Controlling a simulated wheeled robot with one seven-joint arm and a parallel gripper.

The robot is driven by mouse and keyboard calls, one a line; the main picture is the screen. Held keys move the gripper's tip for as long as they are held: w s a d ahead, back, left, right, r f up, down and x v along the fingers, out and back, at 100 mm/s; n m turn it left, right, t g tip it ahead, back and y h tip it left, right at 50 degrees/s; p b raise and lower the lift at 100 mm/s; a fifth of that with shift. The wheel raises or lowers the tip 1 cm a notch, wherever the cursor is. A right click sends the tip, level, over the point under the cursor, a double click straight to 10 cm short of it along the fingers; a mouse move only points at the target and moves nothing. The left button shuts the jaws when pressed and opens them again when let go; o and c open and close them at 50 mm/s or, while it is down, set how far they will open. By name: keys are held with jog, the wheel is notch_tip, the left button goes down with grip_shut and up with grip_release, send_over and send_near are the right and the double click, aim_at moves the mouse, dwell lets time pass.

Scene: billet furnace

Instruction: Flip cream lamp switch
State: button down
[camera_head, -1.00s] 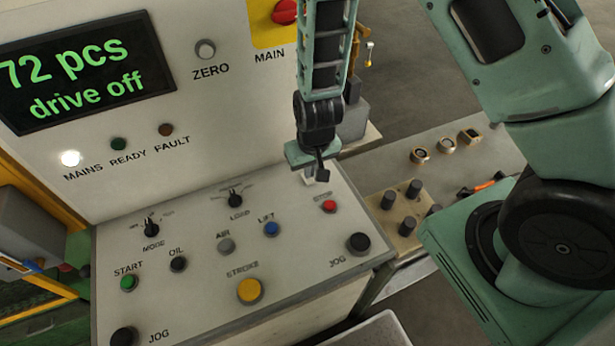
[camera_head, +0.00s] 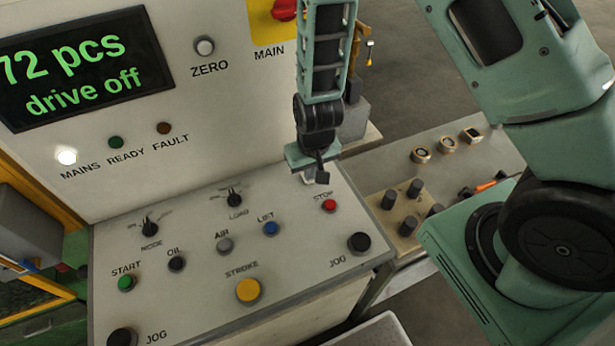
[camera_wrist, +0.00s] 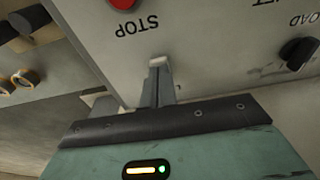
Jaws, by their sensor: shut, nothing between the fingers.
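I cannot make out a cream lamp switch for certain in either view. My gripper (camera_head: 311,176) is shut and empty, pointing down at the back right of the sloping control panel (camera_head: 195,275). In the wrist view the closed fingertips (camera_wrist: 157,64) show as a pale tip over the panel face, near the STOP label. Whether they touch the panel, I cannot tell. My gripper hides the part of the panel and upright wall behind it.
The red STOP button (camera_head: 329,205) is just in front of my gripper. The LOAD knob (camera_head: 234,198) and blue LIFT button (camera_head: 271,228) lie to its left.

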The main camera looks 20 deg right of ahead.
jog(key=shift+f, duration=0.3)
jog(key=shift+r, duration=0.1)
notch_tip(320, 180, up, 7)
jog(key=p, duration=0.5)
jog(key=shift+p, duration=0.3)
dwell(0.5)
jog(key=s+a+r+n+g+y+b, duration=0.1)
jog(key=s+a+r+n+b, duration=0.25)
jog(key=s+b, duration=0.3)
jog(key=s+a+r+n+g+y+b, duration=0.1)
jog(key=s+a+r+n+b, duration=0.1)
jog(key=s+a+r+b, duration=0.4)
jog(key=s+d+n+h+b, duration=0.1)
jog(key=s+d+n+b, duration=0.1)
jog(key=s, duration=0.5)
jog(key=shift+s+d+f, duration=0.2)
jog(key=shift+d+f, duration=0.15)
jog(key=shift+d, duration=0.25)
